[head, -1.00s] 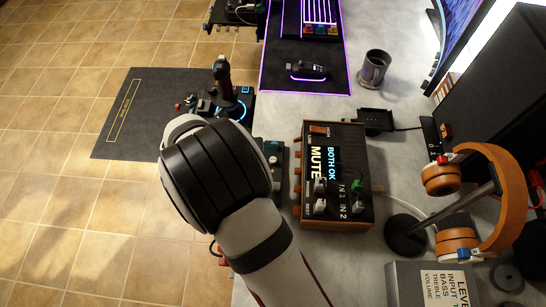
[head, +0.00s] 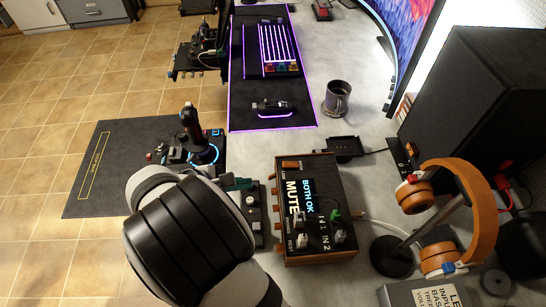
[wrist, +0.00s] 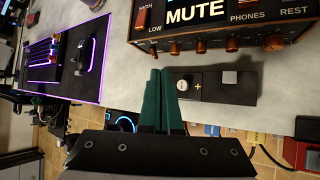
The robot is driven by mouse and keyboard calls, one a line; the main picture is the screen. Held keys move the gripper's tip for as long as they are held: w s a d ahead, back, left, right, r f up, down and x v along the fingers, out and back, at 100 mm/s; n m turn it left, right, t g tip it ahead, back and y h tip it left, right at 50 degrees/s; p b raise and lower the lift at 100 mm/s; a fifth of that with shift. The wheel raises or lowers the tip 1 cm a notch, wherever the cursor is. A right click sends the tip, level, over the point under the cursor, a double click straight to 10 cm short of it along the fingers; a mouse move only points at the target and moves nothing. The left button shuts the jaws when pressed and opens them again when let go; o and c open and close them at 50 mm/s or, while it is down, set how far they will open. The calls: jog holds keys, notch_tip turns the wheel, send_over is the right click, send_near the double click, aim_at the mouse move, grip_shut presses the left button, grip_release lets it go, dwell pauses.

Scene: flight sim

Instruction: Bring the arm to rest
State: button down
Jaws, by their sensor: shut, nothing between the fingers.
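My gripper (wrist: 160,78) shows in the wrist view with its two dark green fingers together and nothing between them. Its fingertips are beside a small black box with a knob (wrist: 187,85) and just below the wooden-sided mute box (wrist: 205,45) in that picture. Whether they touch the small box I cannot tell. In the head view my white and black arm rises from the bottom edge and hides most of the gripper. The mute box (head: 335,235) also shows there, right of the arm, its display reading "BOTH OK MUTE".
A joystick (head: 190,125) stands beyond the arm. A mug (head: 337,100), a keyboard mat (head: 305,118) and a mouse (head: 272,107) are farther back. Orange headphones (head: 470,195) hang on a stand at right, near a black speaker (head: 465,95). Tiled floor lies open at left.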

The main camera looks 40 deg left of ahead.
jog(key=w+d+r+m, duration=0.1)
jog(key=d, duration=0.1)
jog(key=w+d+r+m+g+h, duration=0.1)
jog(key=w+d+m, duration=0.1)
jog(key=d, duration=0.1)
jog(key=w+d+r+m+h, duration=0.1)
jog(key=w+d+r, duration=0.1)
jog(key=d, duration=0.1)
jog(key=shift+d+m+g, duration=0.1)
jog(key=shift+m+g, duration=0.3)
jog(key=w+d+r+m+g+h, duration=0.1)
jog(key=d+r+m+g, duration=0.15)
jog(key=d+m, duration=0.4)
jog(key=d+r+m+g, duration=0.2)
jog(key=d+r+m, duration=0.1)
jog(key=d, duration=0.7)
jog(key=s+d+r+m+g+y, duration=0.2)
jog(key=s+d+m+y, duration=0.4)
jog(key=s+d+m, duration=0.5)
jog(key=s+m+g, duration=0.1)
jog(key=s+m, duration=0.2)
jog(key=m, duration=0.2)
jog(key=shift+d, duration=0.4)
